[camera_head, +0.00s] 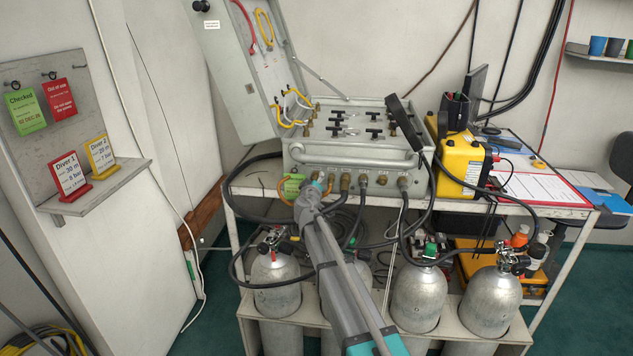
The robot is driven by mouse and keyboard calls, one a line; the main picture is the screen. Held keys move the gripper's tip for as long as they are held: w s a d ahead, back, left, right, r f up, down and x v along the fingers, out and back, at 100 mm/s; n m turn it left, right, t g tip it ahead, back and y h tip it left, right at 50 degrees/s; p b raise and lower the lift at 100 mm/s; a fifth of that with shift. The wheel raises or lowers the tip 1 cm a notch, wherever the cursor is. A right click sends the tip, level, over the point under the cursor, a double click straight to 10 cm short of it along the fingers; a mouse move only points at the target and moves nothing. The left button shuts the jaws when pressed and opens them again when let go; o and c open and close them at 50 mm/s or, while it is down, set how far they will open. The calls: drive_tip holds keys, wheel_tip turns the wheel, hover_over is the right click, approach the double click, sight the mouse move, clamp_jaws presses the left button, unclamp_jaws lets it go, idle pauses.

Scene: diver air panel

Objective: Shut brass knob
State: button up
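The grey air panel (350,157) stands on a shelf with its lid raised. A row of small brass-coloured fittings runs along its lower front; one brass piece (345,183) shows just right of my gripper. I cannot tell which of them is the brass knob, and it may be hidden behind my gripper. My gripper (314,184) is at the left end of this row, close to the panel front.
Black hoses hang in front of the panel around my arm. Silver cylinders (418,298) stand in a rack below. A yellow case (462,165) and papers (535,187) lie to the right.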

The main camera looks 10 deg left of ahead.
drive_tip(key=shift+s, duration=0.1)
idle(0.3)
drive_tip(key=s, duration=0.7)
drive_tip(key=shift+s+a, duration=0.15)
idle(1.2)
